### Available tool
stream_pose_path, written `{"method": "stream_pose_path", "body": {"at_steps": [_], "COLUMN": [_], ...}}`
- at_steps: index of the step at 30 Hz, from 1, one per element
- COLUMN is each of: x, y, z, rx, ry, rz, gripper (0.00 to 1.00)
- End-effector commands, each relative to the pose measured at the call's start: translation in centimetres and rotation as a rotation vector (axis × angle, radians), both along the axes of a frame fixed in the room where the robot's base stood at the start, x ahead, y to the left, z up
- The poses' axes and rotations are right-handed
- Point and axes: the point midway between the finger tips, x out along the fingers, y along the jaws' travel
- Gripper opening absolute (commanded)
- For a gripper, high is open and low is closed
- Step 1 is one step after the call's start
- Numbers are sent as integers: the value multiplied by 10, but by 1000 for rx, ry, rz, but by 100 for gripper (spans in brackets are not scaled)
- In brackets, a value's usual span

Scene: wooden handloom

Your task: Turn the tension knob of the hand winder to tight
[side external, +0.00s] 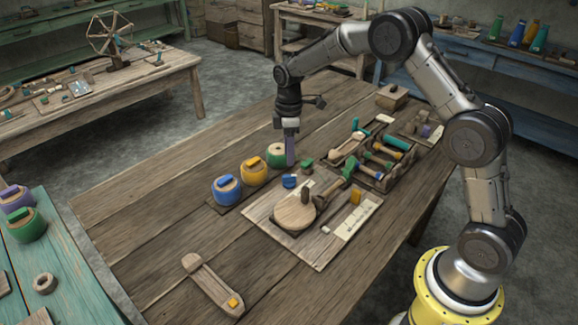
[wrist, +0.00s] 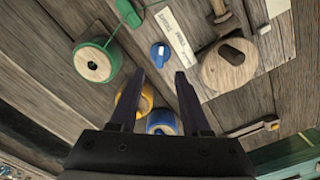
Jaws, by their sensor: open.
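The small blue knob (wrist: 160,54) sits on the wooden board beside a pale printed label strip (wrist: 176,36). The label's words and the knob's setting are too small to read surely. My gripper (side external: 291,160) points down above the knob, near the green spool. In the wrist view its fingers (wrist: 160,76) are apart and empty, with the knob just beyond the gap between their tips.
Green (side external: 277,155), yellow (side external: 254,172) and blue (side external: 226,190) spools stand left of the winder board (side external: 316,240). A tool tray (side external: 372,168) lies to the right. A wooden shuttle (side external: 212,285) lies in front. The table's left part is clear.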

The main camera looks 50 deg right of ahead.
Motion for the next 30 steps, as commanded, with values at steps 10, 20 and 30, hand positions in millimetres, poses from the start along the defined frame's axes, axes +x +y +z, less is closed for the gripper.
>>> {"method": "stream_pose_path", "body": {"at_steps": [10,20,30], "x": [0,0,-4], "y": [0,0,9], "z": [53,60,122], "rx": [0,0,-11], "ry": [0,0,-115], "rz": [0,1,17], "gripper": [48,48,48]}}
